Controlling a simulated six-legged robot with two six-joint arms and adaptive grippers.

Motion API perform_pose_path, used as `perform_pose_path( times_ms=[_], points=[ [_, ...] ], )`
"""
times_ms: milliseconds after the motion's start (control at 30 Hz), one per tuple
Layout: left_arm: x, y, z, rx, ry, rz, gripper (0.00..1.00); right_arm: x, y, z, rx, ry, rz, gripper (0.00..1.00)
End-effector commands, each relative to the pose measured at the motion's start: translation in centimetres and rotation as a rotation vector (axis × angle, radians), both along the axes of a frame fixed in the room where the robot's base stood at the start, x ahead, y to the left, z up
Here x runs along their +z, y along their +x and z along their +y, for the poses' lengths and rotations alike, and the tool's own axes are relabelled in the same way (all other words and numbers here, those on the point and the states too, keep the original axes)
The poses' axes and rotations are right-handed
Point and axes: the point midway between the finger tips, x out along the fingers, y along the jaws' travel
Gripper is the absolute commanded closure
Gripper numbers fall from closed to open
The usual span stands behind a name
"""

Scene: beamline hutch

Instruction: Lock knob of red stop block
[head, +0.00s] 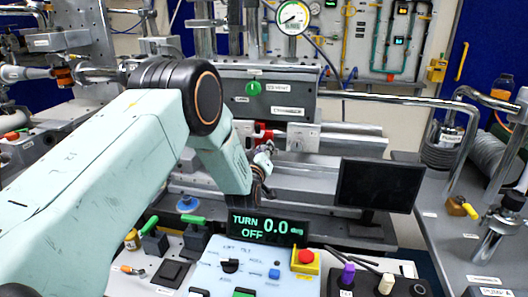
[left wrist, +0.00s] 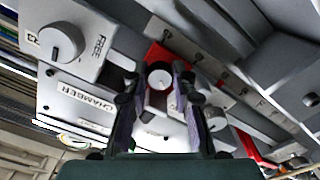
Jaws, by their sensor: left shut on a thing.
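The red stop block (head: 264,133) sits on the rail below the grey chamber housing, partly hidden by my left arm and gripper. In the left wrist view the red block (left wrist: 155,52) shows behind a round silver knob (left wrist: 160,77). My left gripper (head: 263,160) is at the front of the block. In the left wrist view the two dark fingers of my left gripper (left wrist: 160,88) stand on either side of the knob, shut on it. The knob's lock mark cannot be read. My right gripper is not in view.
A grey knob marked FREE (left wrist: 60,42) sits on a nearby block beside a CHAMBER label. A control panel with a red button (head: 305,257) is in front. A dark monitor (head: 375,186) stands right of the gripper.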

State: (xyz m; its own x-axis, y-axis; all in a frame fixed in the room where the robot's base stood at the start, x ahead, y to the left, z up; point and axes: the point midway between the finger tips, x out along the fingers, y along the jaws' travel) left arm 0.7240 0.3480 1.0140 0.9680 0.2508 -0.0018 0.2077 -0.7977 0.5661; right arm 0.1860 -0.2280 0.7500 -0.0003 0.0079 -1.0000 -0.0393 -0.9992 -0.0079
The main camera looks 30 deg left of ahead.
Motion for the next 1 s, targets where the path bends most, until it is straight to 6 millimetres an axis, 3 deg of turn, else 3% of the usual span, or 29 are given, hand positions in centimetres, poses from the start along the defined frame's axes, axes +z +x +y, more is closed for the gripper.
perform_pose_path(
  times_ms=[600, 1000],
  points=[
    [0.34, 0.07, 0.16, 0.004, 0.559, 0.139, 1.00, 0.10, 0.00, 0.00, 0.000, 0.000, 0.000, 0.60],
    [0.44, 0.11, 0.14, 0.004, 0.815, 0.203, 1.00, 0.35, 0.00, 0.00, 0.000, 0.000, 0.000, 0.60]
  ],
)
